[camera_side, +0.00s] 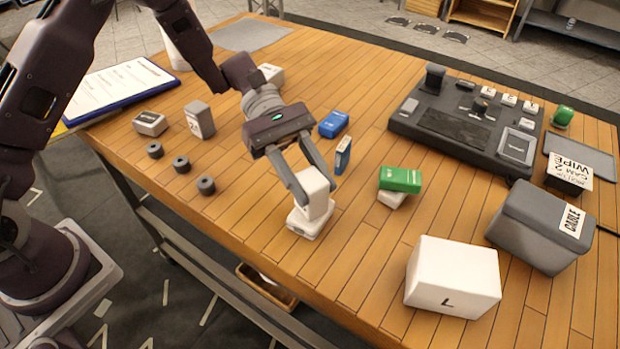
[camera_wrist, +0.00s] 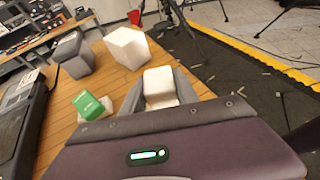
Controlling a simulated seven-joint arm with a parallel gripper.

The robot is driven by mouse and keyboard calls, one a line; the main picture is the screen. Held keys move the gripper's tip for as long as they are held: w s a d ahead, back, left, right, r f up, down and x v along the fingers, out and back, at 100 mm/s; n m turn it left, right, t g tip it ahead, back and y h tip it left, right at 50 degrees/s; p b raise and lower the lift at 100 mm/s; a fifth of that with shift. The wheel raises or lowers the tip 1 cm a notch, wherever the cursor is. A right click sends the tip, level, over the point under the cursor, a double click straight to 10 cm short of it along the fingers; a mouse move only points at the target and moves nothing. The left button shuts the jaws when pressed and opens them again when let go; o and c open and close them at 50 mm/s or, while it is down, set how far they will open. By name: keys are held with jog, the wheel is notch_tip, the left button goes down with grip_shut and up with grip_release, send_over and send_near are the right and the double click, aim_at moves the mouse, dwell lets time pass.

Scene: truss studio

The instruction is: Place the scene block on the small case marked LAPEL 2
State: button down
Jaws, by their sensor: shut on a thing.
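My gripper (camera_side: 314,187) is shut on a white block (camera_side: 314,196) near the table's front edge. The block is upright, directly over a small white case (camera_side: 304,224), on it or very close to it. I cannot tell whether they touch. A mark on the case is too small to read. In the wrist view the white block (camera_wrist: 159,80) sits between my fingers. A green block (camera_side: 400,179) lies on another small white case (camera_side: 391,199) to the right. A grey-white small case (camera_side: 150,125) stands at the left. No LAPEL 2 marking is legible.
A white box marked L (camera_side: 452,280) and a grey box labelled CABLE (camera_side: 540,228) stand at the right. Blue boxes (camera_side: 334,124) (camera_side: 343,156) stand just behind my gripper. A dark control panel (camera_side: 465,125) is at the back right. Several black rings (camera_side: 181,164) lie at the left.

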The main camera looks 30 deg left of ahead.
jog(key=shift+f, duration=0.15)
jog(key=c, duration=0.9)
grip_release()
jog(key=shift+w+a+r, duration=0.15)
jog(key=shift+a+r, duration=0.1)
jog(key=shift+r, duration=0.05)
jog(key=v, duration=1.1)
jog(key=s+a+r+m+t+y, duration=0.25)
jog(key=s+r+m+y, duration=0.45)
jog(key=s, duration=0.4)
jog(key=s+a+m+t+y, duration=0.1)
jog(key=s+a+m+t, duration=0.1)
jog(key=s, duration=0.2)
jog(key=s+a+r+m+t+y, duration=0.1)
jog(key=s+a+m+t+y, duration=0.1)
jog(key=s+t, duration=0.1)
jog(key=s+a+r+m+t+y, duration=0.1)
jog(key=s+a+m+t+y, duration=0.1)
jog(key=s, duration=0.3)
jog(key=shift+a+r+t, duration=0.1)
jog(key=shift+r+t, duration=0.1)
jog(key=shift+t, duration=0.45)
